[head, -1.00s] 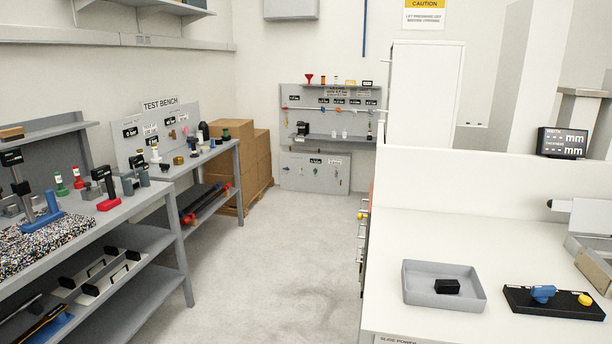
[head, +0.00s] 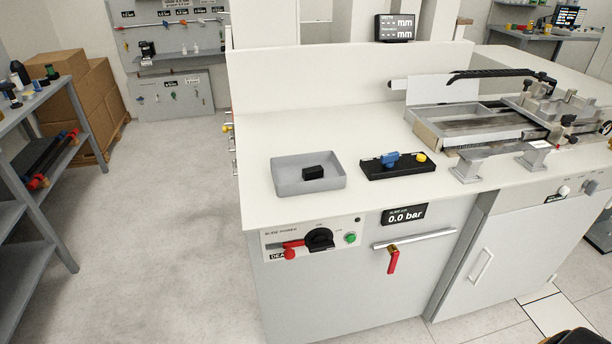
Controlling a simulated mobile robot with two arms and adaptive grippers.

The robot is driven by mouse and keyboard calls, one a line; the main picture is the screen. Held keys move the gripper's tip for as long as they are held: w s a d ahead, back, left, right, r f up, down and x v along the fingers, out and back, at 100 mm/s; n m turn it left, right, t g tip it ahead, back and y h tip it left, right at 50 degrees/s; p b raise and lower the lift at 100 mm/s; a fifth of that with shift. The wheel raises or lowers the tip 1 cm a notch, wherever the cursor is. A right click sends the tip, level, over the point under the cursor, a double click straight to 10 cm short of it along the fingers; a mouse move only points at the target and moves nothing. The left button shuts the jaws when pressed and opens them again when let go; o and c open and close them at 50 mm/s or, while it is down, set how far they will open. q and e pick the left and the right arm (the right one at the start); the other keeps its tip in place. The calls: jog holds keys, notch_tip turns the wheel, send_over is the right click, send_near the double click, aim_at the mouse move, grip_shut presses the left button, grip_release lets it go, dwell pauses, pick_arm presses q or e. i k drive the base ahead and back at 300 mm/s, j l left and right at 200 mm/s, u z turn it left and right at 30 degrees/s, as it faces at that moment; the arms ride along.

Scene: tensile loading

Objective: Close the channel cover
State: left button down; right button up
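A machine with a long channel (head: 490,131) sits on the right part of the white bench. A pale flat panel (head: 428,90) stands upright along the channel's back left side. It looks like a raised cover, but I cannot be sure. A black curved bar (head: 500,73) reaches over the back of the channel. Metal blocks and black knobs on the machine's right hide part of the channel. Neither of my grippers is in view.
A grey tray (head: 284,185) holding a black block (head: 313,172) and a black control box (head: 398,172) with blue and yellow controls stand on the bench. Two grey pedestals (head: 468,168) stand before the machine. A red-handled valve (head: 393,260) sticks out in front. Floor at left is clear.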

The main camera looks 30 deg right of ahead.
aim_at(422, 89)
jog(key=i+j+u, duration=0.5)
jog(key=i, duration=0.2)
jog(key=i+j+u, duration=0.1)
jog(key=i, duration=0.4)
jog(key=i+j, duration=0.25)
jog(key=i, duration=0.3)
jog(key=i+l+z, duration=0.1)
jog(key=i+z, duration=0.65)
jog(key=i+j+z, duration=0.15)
jog(key=i+z, duration=0.25)
jog(key=i+j+z, duration=0.5)
jog(key=i+z, duration=0.2)
jog(key=z, duration=0.2)
jog(key=i+j+z, duration=0.2)
jog(key=z, duration=0.25)
jog(key=i+j+z, duration=0.3)
jog(key=z, duration=0.2)
jog(key=i+j+z, duration=0.2)
jog(key=j+z, duration=0.3)
jog(key=i+j+z, duration=0.1)
jog(key=j+z, duration=0.95)
jog(key=j, duration=0.25)
jog(key=i, duration=0.05)
